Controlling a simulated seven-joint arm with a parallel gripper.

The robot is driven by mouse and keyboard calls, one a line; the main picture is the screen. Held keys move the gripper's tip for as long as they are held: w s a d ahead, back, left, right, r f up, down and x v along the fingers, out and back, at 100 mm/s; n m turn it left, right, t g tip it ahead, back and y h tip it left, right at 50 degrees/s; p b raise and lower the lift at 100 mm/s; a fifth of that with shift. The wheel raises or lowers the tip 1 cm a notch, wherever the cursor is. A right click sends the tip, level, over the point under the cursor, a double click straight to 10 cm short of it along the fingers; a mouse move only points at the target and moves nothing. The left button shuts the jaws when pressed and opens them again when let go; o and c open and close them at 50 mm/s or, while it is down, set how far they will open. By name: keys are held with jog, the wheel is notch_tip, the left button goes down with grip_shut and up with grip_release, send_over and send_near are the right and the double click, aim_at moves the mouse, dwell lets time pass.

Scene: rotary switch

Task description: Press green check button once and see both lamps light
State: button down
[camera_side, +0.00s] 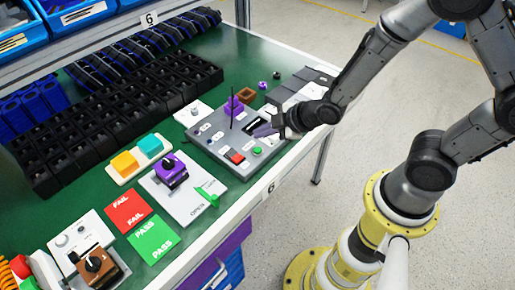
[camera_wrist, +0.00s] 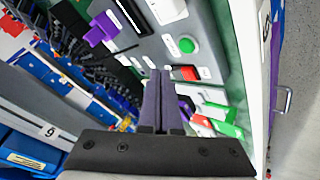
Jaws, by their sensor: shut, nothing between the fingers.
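The green button (camera_side: 257,150) sits near the front edge of a grey panel box (camera_side: 222,158), right of a red switch (camera_side: 236,158). In the wrist view the green button (camera_wrist: 187,45) is round, with a pale label beside it, and the red switch (camera_wrist: 188,73) is nearer my fingers. My gripper (camera_side: 262,131) is shut and empty above the right part of the box, apart from the button. Its fingers (camera_wrist: 160,73) point at the panel in the wrist view. I cannot make out which parts are the lamps or whether any is lit.
A purple knob (camera_side: 233,105) and a thin upright black rod stand at the box's back. A plate with a purple rotary switch (camera_side: 171,171) and green lever (camera_side: 207,196) lies left. Red FAIL (camera_side: 127,210) and green PASS (camera_side: 152,238) mats lie front left. Black bins fill the back.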

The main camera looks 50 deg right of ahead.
jog(key=shift+f, duration=1.55)
jog(key=shift+f, duration=0.15)
dwell(0.8)
jog(key=shift+f, duration=0.25)
jog(key=shift+f, duration=0.45)
dwell(0.9)
jog(key=shift+r, duration=0.85)
jog(key=shift+r, duration=2.55)
